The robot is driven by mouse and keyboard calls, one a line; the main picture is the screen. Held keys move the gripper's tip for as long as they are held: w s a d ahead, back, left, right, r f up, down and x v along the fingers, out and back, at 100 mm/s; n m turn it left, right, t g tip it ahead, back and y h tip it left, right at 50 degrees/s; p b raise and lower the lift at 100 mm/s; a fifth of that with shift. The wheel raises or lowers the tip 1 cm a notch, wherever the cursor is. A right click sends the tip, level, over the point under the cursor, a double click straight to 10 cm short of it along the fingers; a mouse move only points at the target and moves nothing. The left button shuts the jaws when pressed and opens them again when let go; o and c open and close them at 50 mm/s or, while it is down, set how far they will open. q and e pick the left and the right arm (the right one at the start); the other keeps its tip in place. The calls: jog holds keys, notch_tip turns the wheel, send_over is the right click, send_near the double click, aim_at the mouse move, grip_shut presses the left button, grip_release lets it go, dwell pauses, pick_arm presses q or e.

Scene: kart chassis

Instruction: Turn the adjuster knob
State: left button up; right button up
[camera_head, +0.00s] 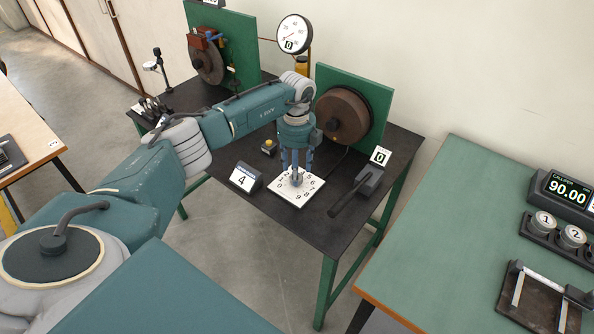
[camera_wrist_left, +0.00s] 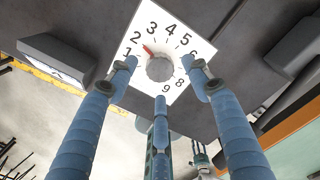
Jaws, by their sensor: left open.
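The adjuster knob (camera_wrist_left: 160,68) is a small grey round knob in the middle of a white dial plate (camera_wrist_left: 172,25) numbered 1 to 9. Its red pointer (camera_wrist_left: 148,50) points between 2 and 3. In the head view the dial plate (camera_head: 306,196) lies on the black table, with the knob mostly hidden by my gripper. My left gripper (camera_head: 296,180) points down over the dial. In the left wrist view its three blue fingers (camera_wrist_left: 162,78) are spread around the knob, with gaps visible; I cannot tell how low they reach beside it. My right gripper is not in view.
A display reading 4 (camera_head: 243,178) stands left of the dial. A lever unit (camera_head: 364,184) with a 0 card stands right of it. A brown drum (camera_head: 342,116) on a green panel is behind. A yellow button (camera_head: 269,146) and a round gauge (camera_head: 294,33) are also there.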

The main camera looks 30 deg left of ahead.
pick_arm(q)
notch_tip(320, 180, down, 2)
jog(key=shift+f, duration=0.15)
jog(key=c, duration=1.2)
jog(key=shift+o, duration=0.2)
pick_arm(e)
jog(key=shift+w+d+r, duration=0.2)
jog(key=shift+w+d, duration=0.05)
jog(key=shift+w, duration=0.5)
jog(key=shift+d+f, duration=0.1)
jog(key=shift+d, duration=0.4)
pick_arm(q)
jog(key=shift+m, duration=0.3)
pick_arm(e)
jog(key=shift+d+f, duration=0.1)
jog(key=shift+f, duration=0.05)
